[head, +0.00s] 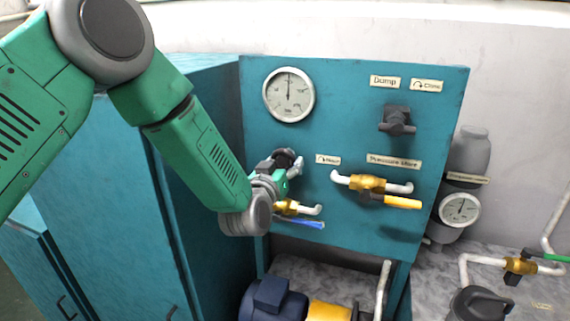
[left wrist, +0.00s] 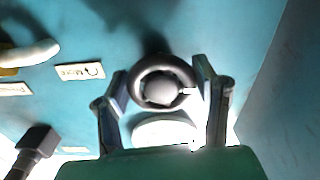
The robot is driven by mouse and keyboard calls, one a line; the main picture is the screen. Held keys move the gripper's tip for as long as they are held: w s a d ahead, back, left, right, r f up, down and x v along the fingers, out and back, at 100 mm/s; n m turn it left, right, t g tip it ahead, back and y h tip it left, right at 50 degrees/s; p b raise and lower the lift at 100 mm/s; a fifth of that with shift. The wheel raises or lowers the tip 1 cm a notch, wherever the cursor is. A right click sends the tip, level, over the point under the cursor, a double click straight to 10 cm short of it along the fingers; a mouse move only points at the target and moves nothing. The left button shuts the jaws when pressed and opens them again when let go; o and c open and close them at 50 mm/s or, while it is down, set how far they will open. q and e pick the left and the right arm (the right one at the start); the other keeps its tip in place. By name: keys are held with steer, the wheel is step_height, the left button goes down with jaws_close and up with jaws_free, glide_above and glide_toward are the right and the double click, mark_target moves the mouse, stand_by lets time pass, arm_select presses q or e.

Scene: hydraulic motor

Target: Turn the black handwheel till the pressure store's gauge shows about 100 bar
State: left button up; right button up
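The black handwheel (left wrist: 162,82) sits on the teal panel between the fingers of my left gripper (left wrist: 162,78). In the head view the handwheel (head: 283,158) is partly covered by that gripper (head: 290,168). The fingers flank the rim, with a thin gap seeming to show at its left; I cannot tell whether the right finger touches. The pressure store (head: 468,160) is a grey bottle right of the panel. Its gauge (head: 460,210) has a white dial; the needle points roughly up, too small to read in bar. My right gripper is out of view.
A larger gauge (head: 289,94) is on the panel's upper left, its needle about upright. A black knob (head: 397,121) sits under the "Damp" label (head: 385,82). A yellow-handled valve (head: 402,202) and a blue lever (head: 302,223) project lower down. A motor (head: 272,303) stands below.

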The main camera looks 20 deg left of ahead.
arm_select(q)
steer(key=shift+b, duration=0.55)
steer(key=o, duration=1.2)
steer(key=shift+s, duration=0.35)
steer(key=s, duration=1.1)
steer(key=shift+s+a, duration=0.1)
steer(key=shift+a, duration=0.1)
